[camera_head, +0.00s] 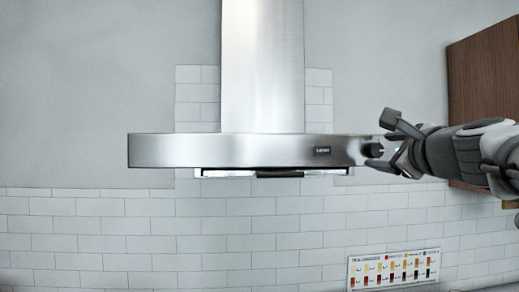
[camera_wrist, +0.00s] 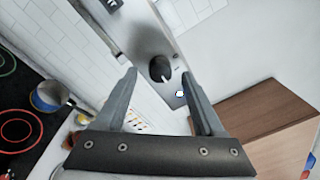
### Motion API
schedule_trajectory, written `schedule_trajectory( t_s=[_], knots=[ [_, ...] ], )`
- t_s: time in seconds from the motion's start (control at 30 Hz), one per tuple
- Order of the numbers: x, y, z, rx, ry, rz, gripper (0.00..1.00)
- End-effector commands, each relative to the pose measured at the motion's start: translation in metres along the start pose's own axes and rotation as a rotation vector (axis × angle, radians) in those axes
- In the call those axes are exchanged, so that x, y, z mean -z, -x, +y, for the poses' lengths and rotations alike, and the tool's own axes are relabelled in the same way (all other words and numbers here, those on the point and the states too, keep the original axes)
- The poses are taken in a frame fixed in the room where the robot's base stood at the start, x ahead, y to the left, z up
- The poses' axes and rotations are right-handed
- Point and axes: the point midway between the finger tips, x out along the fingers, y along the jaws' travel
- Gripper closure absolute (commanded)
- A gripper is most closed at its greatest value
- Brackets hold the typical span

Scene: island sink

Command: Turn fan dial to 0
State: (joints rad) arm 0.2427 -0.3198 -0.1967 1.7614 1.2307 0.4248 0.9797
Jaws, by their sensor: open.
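The fan dial (camera_wrist: 160,69) is a round black knob on the steel front of the range hood. In the wrist view it lies just beyond and between my two spread fingertips, with a pale mark at its right side. In the head view the dial (camera_head: 373,150) is at the right end of the hood (camera_head: 230,150). My gripper (camera_head: 384,145) is open around the dial's area there, and its fingers partly cover that end of the hood. My gripper also shows in the wrist view (camera_wrist: 164,85), open and empty. Contact with the dial cannot be told.
A wooden cabinet (camera_head: 485,90) stands at the right, near my arm; it also shows in the wrist view (camera_wrist: 250,110). A black cooktop (camera_wrist: 25,110) with a blue pot (camera_wrist: 48,97) lies below. A chart (camera_head: 393,270) is on the tiled wall. The wall left of the hood is clear.

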Motion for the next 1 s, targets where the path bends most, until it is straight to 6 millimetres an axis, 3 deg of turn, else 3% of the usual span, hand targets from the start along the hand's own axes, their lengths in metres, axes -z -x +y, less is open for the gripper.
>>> schedule_trajectory(
  t_s=[0.2,0.57,0.93,1.0],
  knots=[
    [0.000,-0.020,0.000,0.000,0.001,0.000,0.29],
    [0.000,-0.023,0.000,0.001,0.000,0.000,0.31],
    [0.000,-0.022,0.000,0.001,0.000,0.000,0.98],
    [0.000,-0.022,0.000,0.001,0.000,0.000,1.00]
  ],
)
